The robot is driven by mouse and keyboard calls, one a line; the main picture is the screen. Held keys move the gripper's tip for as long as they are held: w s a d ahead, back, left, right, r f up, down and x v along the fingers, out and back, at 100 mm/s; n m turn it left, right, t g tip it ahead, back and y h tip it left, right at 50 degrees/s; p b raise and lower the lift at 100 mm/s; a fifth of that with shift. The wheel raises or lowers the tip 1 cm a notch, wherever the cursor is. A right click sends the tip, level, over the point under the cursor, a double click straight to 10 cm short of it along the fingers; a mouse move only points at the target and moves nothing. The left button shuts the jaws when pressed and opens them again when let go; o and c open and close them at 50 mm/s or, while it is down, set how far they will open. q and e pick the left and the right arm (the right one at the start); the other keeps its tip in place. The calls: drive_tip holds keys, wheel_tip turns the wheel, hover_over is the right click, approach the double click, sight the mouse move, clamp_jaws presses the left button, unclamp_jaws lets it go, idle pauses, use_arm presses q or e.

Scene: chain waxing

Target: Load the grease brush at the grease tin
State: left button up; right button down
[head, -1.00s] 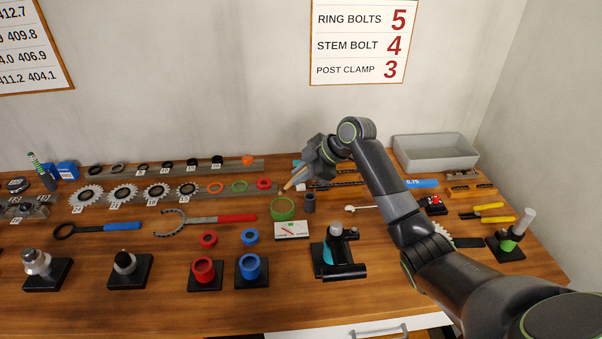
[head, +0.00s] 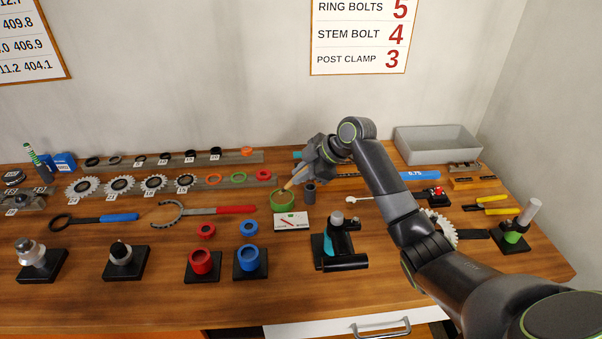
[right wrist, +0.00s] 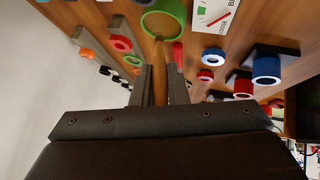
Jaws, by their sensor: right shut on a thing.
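My right gripper (head: 306,172) is shut on the grease brush (head: 291,184), a light wooden stick pointing down and to the left. The green grease tin (head: 283,203) stands on the bench, and the brush's lower end is at its rim or inside it. In the right wrist view the brush (right wrist: 159,60) lies between the fingers (right wrist: 160,88) and reaches to the green tin (right wrist: 181,8). The brush's tip is hidden, so I cannot tell whether it touches grease. My left gripper is out of view.
A dark grey cylinder (head: 309,194) stands close to the right of the tin. A white card (head: 291,222) lies in front of it. A red-handled wrench (head: 235,210) is to the left. A black stand (head: 340,262) is in front, and a grey bin (head: 438,146) stands at the back right.

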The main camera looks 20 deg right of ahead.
drive_tip(key=shift+f+b, duration=0.35)
drive_tip(key=shift+f, duration=0.3)
idle(0.9)
drive_tip(key=shift+r, duration=0.1)
wheel_tip(320, 180, up, 7)
drive_tip(key=p, duration=0.6)
idle(0.8)
